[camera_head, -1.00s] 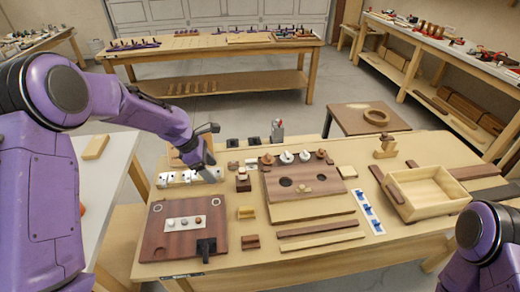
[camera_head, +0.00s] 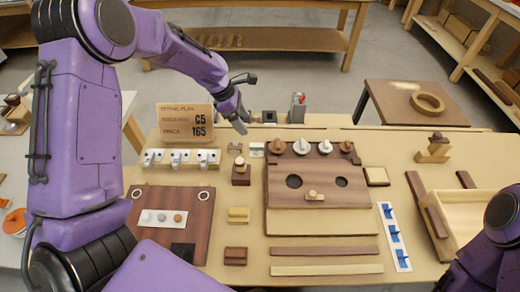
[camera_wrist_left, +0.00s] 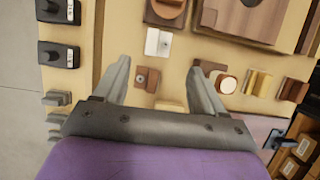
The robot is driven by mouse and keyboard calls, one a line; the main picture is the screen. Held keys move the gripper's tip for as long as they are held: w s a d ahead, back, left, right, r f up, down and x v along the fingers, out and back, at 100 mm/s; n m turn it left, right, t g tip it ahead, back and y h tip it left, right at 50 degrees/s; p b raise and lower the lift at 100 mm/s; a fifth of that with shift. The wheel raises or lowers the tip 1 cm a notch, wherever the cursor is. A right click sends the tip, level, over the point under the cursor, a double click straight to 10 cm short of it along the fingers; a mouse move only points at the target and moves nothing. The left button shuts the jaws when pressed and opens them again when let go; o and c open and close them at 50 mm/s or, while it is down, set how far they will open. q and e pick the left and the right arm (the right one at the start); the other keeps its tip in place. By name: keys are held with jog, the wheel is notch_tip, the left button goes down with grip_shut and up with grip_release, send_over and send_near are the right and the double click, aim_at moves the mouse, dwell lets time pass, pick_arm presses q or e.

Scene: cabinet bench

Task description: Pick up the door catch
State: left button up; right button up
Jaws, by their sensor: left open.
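My left gripper (camera_head: 239,122) is open and empty above the back part of the bench. In the left wrist view its fingers (camera_wrist_left: 159,66) stand apart, with a small brown plate with a metal dot (camera_wrist_left: 147,79) showing between them. A small white plate with a dot (camera_wrist_left: 158,42) lies just beyond the fingertips. In the head view the brown plate (camera_head: 234,147) and the white plate (camera_head: 257,149) lie side by side in front of the gripper. I cannot tell for sure which of these is the door catch. My right gripper is out of view.
A brown block with a round knob (camera_head: 240,172) stands close in front of the plates. The dark panel with round knobs (camera_head: 318,195) is to the right, white hook pieces (camera_head: 181,158) to the left. A sign (camera_head: 184,121) and a grey-red tool (camera_head: 298,107) stand behind.

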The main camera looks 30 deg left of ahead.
pick_arm(q)
notch_tip(320, 180, down, 3)
jog(key=b, duration=0.2)
send_over(257, 147)
jog(key=s+a, duration=0.2)
jog(key=f, duration=0.5)
jog(key=shift+w+a, duration=0.2)
jog(key=x, duration=0.3)
jog(key=p+x, duration=0.1)
jog(key=x, duration=0.1)
jog(key=shift+w+f, duration=0.25)
jog(key=shift+w, duration=0.2)
jog(key=shift+d, duration=0.1)
jog(key=c, duration=0.7)
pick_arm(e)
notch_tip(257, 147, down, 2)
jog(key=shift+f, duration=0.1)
pick_arm(q)
jog(key=shift+r, duration=0.15)
